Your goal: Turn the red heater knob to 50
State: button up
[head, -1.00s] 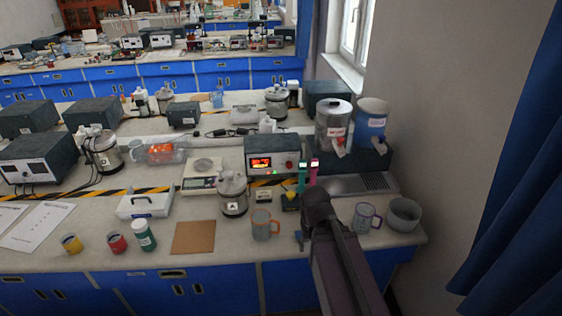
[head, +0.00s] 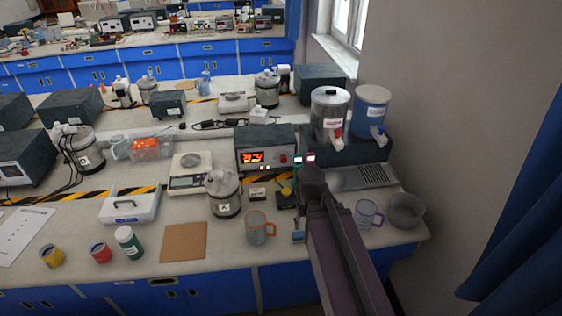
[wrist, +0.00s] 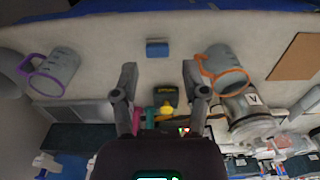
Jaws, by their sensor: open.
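The red heater knob (head: 283,159) is on the front of a dark-topped control box (head: 265,138), right of its lit red display (head: 253,157). The display digits are too small to read surely. My gripper is mostly hidden behind my arm in the head view, just right of and in front of the box. In the wrist view my gripper (wrist: 160,68) is open, with its two fingers apart and nothing between them.
A small yellow-and-black device (head: 286,195) lies before the box. Pink and teal upright things stand close to my gripper. An orange-handled mug (head: 257,228), a metal pot (head: 223,195), a purple-handled mug (head: 367,214) and a grey bowl (head: 406,211) stand nearby. Two dispensers stand behind, right.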

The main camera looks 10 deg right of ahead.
jog(key=shift+o, duration=0.4)
jog(key=shift+d, duration=0.2)
jog(key=shift+o, duration=1.3)
jog(key=w+a+m+t+y+b, duration=0.4)
jog(key=w+a+t+b, duration=0.3)
jog(key=w, duration=0.5)
jog(key=w+a+m+t+y+b, duration=0.35)
jog(key=w+a+t+b, duration=0.35)
jog(key=w, duration=0.6)
jog(key=w+d+f+m+h+b, duration=0.2)
jog(key=d+f+m+h+b, duration=0.1)
jog(key=m, duration=0.4)
jog(key=w+d+f+m+h+b, duration=0.3)
jog(key=m+h+b, duration=0.1)
jog(key=m, duration=0.3)
jog(key=w+d+f+m+h+b, duration=0.2)
jog(key=d+f+m+h+b, duration=0.1)
jog(key=m, duration=0.4)
jog(key=shift+w+d+f+m+h, duration=0.15)
jog(key=shift+f+h, duration=0.1)
jog(key=shift+h, duration=0.45)
jog(key=shift+d+f+m+h, duration=0.1)
jog(key=shift+d+f+h, duration=0.1)
jog(key=shift+h, duration=0.45)
